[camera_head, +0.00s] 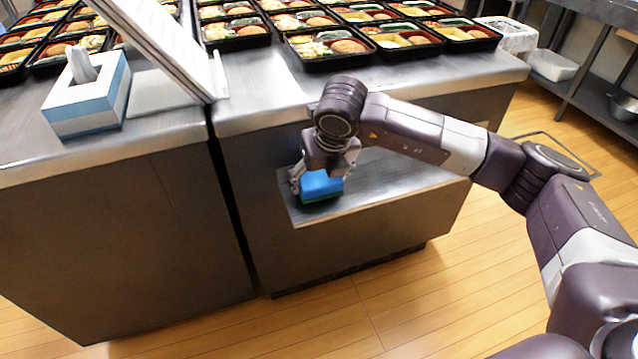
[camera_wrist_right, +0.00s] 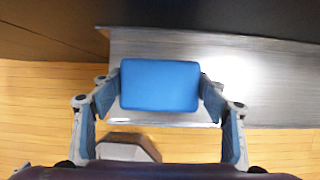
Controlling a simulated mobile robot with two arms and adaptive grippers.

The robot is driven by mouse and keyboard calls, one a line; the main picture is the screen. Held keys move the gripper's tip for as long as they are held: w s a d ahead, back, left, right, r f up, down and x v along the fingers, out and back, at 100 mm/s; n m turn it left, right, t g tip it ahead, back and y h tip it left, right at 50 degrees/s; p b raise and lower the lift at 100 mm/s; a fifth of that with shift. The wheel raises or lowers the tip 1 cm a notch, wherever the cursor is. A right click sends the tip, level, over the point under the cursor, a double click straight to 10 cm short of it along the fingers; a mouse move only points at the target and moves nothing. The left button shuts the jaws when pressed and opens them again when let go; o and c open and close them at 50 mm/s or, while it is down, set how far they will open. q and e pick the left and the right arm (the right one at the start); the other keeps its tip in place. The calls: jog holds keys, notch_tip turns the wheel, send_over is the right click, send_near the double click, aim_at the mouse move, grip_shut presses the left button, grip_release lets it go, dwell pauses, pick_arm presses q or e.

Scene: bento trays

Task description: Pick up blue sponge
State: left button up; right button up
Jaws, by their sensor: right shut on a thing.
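The blue sponge (camera_head: 321,186) has a green underside and sits at the recessed lower shelf (camera_head: 400,185) of the steel counter in the head view. In the right wrist view the blue sponge (camera_wrist_right: 160,86) lies between the two fingers, which press on its left and right sides. My right gripper (camera_head: 318,182) is shut on it, pointing down. The fingers also show in the right wrist view (camera_wrist_right: 160,95). Whether the sponge still touches the shelf is hard to tell. My left gripper is not in view.
Several filled bento trays (camera_head: 335,47) stand on the steel counter top (camera_head: 262,95). A blue and white tissue box (camera_head: 88,98) and a tilted white panel (camera_head: 160,40) stand at the left. The shelf around the sponge is clear. A rack with a bowl (camera_head: 624,106) is at the right.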

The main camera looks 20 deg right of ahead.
aim_at(319, 178)
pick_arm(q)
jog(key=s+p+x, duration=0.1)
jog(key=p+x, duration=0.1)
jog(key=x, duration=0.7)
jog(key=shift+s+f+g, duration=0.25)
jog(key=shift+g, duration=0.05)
pick_arm(e)
notch_tip(319, 178, up, 18)
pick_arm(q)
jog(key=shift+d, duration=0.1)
pick_arm(e)
jog(key=shift+r, duration=0.1)
